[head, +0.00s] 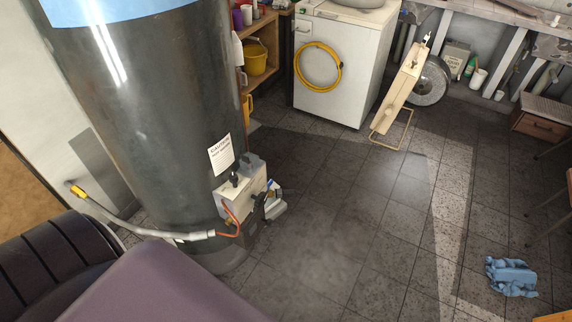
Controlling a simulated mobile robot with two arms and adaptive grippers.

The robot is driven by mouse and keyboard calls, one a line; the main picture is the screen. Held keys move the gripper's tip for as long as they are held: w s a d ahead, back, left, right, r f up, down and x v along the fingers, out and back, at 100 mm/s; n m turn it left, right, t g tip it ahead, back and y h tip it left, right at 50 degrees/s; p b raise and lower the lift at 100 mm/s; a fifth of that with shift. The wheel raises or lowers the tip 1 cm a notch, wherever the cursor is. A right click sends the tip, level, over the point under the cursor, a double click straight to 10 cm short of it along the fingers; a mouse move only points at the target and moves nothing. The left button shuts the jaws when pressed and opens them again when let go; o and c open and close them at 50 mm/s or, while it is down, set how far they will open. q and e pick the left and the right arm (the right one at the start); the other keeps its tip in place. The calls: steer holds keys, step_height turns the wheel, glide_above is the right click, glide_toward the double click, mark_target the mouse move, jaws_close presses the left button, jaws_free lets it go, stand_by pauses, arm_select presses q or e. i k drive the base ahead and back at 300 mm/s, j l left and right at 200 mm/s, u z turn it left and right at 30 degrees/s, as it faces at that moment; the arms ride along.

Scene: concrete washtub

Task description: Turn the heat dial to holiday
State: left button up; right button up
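A tall dark water heater (150,110) stands at the left, with a white caution label (220,155) on its side. Low on its right side is a pale control box (238,200) with a black knob (235,179) on top and darker fittings beside it. The heat dial's markings are too small to read, and I cannot tell its setting. Neither of my grippers is in view.
A flexible grey pipe (135,229) with a yellow end runs from the control box to the left. A white washing machine (340,60) with a yellow hose (318,67) stands behind. A blue cloth (511,276) lies at the right. The tiled floor between is clear.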

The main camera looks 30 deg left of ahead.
mark_target(260, 199)
steer(key=i, duration=1.9)
steer(key=i+u, duration=0.35)
steer(key=i+l+u, duration=0.2)
steer(key=i+u, duration=0.15)
steer(key=i+l+u, duration=0.2)
steer(key=u, duration=0.15)
steer(key=i, duration=0.1)
